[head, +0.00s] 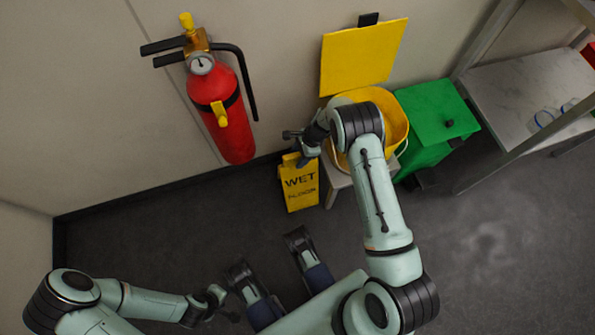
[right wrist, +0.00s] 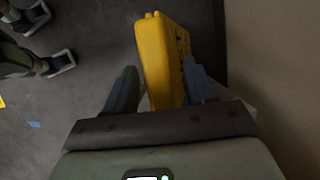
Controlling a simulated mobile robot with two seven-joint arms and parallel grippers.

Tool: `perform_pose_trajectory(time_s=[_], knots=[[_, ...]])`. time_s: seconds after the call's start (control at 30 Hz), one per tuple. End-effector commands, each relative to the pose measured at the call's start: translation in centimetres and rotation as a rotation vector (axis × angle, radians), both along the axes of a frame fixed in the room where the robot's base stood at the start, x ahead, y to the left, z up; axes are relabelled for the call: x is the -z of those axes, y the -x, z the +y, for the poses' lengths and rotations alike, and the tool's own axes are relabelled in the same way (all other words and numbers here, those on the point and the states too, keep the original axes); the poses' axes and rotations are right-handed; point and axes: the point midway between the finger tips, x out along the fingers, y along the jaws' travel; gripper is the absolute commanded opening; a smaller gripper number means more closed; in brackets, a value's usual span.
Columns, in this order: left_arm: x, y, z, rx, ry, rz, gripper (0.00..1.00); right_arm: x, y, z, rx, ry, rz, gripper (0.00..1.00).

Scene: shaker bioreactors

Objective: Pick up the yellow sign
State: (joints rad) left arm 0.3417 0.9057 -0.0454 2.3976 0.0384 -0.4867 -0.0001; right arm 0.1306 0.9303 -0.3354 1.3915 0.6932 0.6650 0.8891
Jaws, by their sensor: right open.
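The yellow sign (head: 300,190), marked "WET", stands on the dark floor near the wall. My right gripper (head: 304,148) is at its top edge in the head view, partly covering it. In the right wrist view, the sign (right wrist: 163,62) lies between the two blue-grey fingers of the open right gripper (right wrist: 160,90). A gap shows between the sign and the left finger; the right finger is close beside the sign, and I cannot tell whether it touches. My left gripper (head: 216,296) is low at the left, away from the sign, its jaws unclear.
A yellow bucket (head: 393,116) stands right of the sign, partly behind my right arm, with a green bin (head: 432,120) beside it. A red fire extinguisher (head: 222,110) hangs on the wall. A metal shelf (head: 530,95) stands at right. Floor left of the sign is clear.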

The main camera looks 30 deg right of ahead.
Motion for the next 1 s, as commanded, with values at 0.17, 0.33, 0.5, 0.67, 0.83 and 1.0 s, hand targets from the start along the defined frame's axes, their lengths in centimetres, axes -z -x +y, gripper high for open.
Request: perform_pose_trajectory(time_s=[0.17,0.33,0.5,0.67,0.83,1.0], knots=[[0.31,0.52,0.06,-0.002,0.000,0.016,0.43,0.67,-0.15,0.29,0.001,0.001,-0.003,0.55],[0.26,0.46,0.05,-0.001,0.001,0.015,0.43,0.62,-0.13,0.29,0.000,0.001,-0.002,0.55],[0.38,0.41,0.05,-0.001,0.001,0.013,0.43,0.74,-0.12,0.28,0.001,0.000,-0.002,0.55],[0.63,0.36,0.03,-0.001,0.001,0.013,0.43,0.98,-0.11,0.27,0.000,0.001,-0.002,0.55],[0.78,0.32,0.04,-0.001,0.001,0.013,0.43,1.12,-0.11,0.28,0.000,0.001,-0.002,0.55],[0.75,0.32,0.04,-0.001,0.001,0.013,0.43,1.10,-0.11,0.28,0.000,0.001,-0.002,0.55]])
